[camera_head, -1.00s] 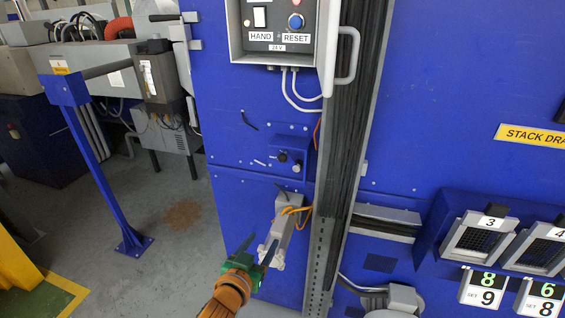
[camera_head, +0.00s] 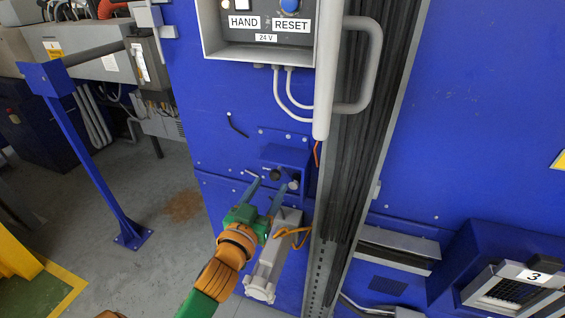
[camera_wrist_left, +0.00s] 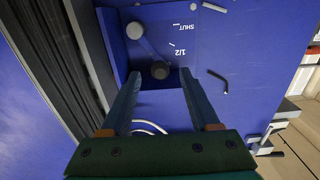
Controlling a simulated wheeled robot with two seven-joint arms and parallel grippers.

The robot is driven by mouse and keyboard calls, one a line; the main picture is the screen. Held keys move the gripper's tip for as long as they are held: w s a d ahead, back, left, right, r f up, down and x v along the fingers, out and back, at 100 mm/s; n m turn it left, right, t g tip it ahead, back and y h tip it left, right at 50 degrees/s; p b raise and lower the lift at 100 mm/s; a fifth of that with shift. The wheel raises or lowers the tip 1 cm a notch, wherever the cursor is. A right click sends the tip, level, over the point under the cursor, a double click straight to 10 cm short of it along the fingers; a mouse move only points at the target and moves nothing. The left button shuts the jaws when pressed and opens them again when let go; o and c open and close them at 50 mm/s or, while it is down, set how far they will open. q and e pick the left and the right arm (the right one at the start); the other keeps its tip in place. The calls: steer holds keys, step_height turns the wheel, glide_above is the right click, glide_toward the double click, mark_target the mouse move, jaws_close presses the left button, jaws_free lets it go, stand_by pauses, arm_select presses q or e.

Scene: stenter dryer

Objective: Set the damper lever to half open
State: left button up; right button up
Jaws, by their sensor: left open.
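The damper lever (camera_wrist_left: 147,48) is a short grey bar on a small blue box (camera_head: 287,155) on the blue machine wall. In the left wrist view, it joins a grey round end and a dark round knob (camera_wrist_left: 160,71), beside upside-down SHUT and 1/2 marks. My left gripper (camera_head: 272,183) is open and points up at the box. In the wrist view its two fingers (camera_wrist_left: 160,76) lie either side of the dark knob, with a gap on both sides. I cannot tell how deep the fingertips reach. In the head view the fingers partly cover the lever. My right gripper is not in view.
A grey control box (camera_head: 265,40) with HAND and RESET labels and a handle hangs above. A perforated grey rail (camera_head: 318,270) stands to the right. A grey cylinder (camera_head: 268,265) with an orange cable is just below the lever box. A black hook (camera_head: 237,125) sticks out at upper left.

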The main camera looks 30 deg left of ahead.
mark_target(273, 177)
arm_select(q)
steer(key=x, duration=0.2)
steer(key=r+p+x, duration=0.1)
steer(key=x, duration=0.1)
steer(key=shift+w, duration=0.1)
steer(key=shift+w+a+f, duration=0.1)
steer(key=shift+w+f, duration=0.15)
steer(key=shift+w, duration=0.3)
steer(key=shift+s+r, duration=0.1)
steer(key=shift+s, duration=0.1)
jaws_close()
stand_by(0.6)
